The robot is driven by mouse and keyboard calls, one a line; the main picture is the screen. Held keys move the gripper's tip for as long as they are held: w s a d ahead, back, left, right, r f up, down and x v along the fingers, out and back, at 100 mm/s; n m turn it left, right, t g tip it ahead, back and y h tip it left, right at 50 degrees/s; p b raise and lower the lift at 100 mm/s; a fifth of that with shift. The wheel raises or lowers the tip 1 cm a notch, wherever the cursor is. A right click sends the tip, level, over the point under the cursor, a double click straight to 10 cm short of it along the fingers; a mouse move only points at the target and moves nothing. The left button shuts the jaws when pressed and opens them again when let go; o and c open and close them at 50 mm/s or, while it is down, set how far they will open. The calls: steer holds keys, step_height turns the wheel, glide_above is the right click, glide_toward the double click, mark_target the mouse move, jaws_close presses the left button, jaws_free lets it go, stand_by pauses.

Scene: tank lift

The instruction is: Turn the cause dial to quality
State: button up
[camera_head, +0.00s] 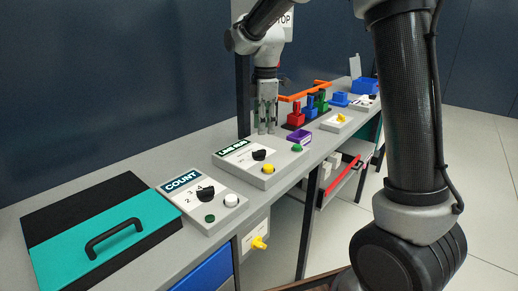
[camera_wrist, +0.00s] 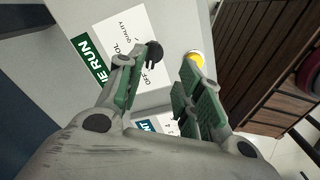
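The box labelled with "RUN" (camera_wrist: 168,20) has a white plate reading "QUALITY", "OFF" and another, partly hidden word. Its black dial (camera_wrist: 153,54) sits at the plate's edge beside these words; I cannot tell which word it points to. A yellow button (camera_wrist: 195,58) is beside the dial. In the head view this box (camera_head: 240,173) stands mid-bench, with its black dial (camera_head: 259,155).
A "COUNT" box (camera_head: 222,210) with a black knob is nearer. A black and teal case (camera_head: 110,240) with a handle lies at the front left.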

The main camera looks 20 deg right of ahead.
mark_target(259, 151)
steer(key=shift+w+a+f+n, duration=0.6)
steer(key=shift+w+a+f, duration=0.1)
steer(key=shift+f, duration=0.2)
step_height(259, 151, down, 7)
steer(key=shift+f, duration=0.2)
steer(key=shift+c, duration=0.2)
jaws_close()
